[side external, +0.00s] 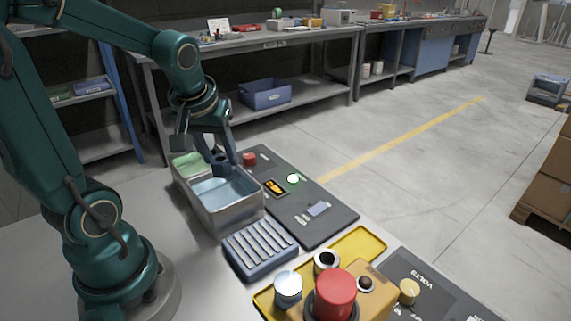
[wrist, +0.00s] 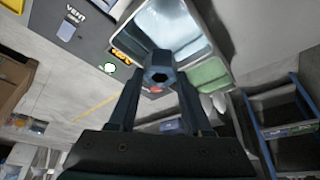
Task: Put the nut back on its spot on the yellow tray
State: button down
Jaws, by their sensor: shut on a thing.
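My gripper (wrist: 158,82) is shut on a dark hexagonal nut (wrist: 159,70), with its hole facing the wrist camera. In the side external view my gripper (side external: 220,163) is over the metal two-part bin (side external: 232,218), near the far edge of the light blue compartment. The nut is small and dark there, and its exact height above the bin is hard to tell. The yellow tray (side external: 367,239) lies at the front right, well away from my gripper. Its far end shows bare yellow; the nearer part is largely hidden by objects.
A blue slotted rack (side external: 260,250) stands between bin and tray. A dark control panel (side external: 333,224) with a red knob (side external: 249,158) lies beside the bin. A silver cylinder (side external: 288,289), a black-and-white ring (side external: 326,261) and a large red button (side external: 335,294) crowd the tray area.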

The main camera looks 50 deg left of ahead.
jog(key=w, duration=0.2)
jog(key=w+d+r+m, duration=0.1)
jog(key=w, duration=0.1)
jog(key=w+r+m, duration=0.1)
jog(key=w, duration=0.1)
jog(key=shift+d+r+h, duration=0.1)
jog(key=shift+d+h, duration=0.1)
jog(key=shift+h, duration=0.1)
jog(key=w+d+f+m+t+h, duration=0.15)
jog(key=w+d+m, duration=0.6)
jog(key=d, duration=0.75)
jog(key=shift+m+h, duration=0.45)
jog(key=shift+h, duration=0.4)
jog(key=shift+w+d+f, duration=0.15)
jog(key=shift+d+f, duration=0.95)
jog(key=shift+f, duration=0.55)
jog(key=shift+w+d+f, duration=0.15)
jog(key=shift+d+f, duration=0.9)
jog(key=shift+f, duration=0.55)
jog(key=shift+w+d+f, duration=0.15)
jog(key=shift+d+f, duration=0.95)
jog(key=shift+f, duration=0.55)
jog(key=shift+f, duration=0.6)
jog(key=shift+c, duration=1.3)
grip_release()
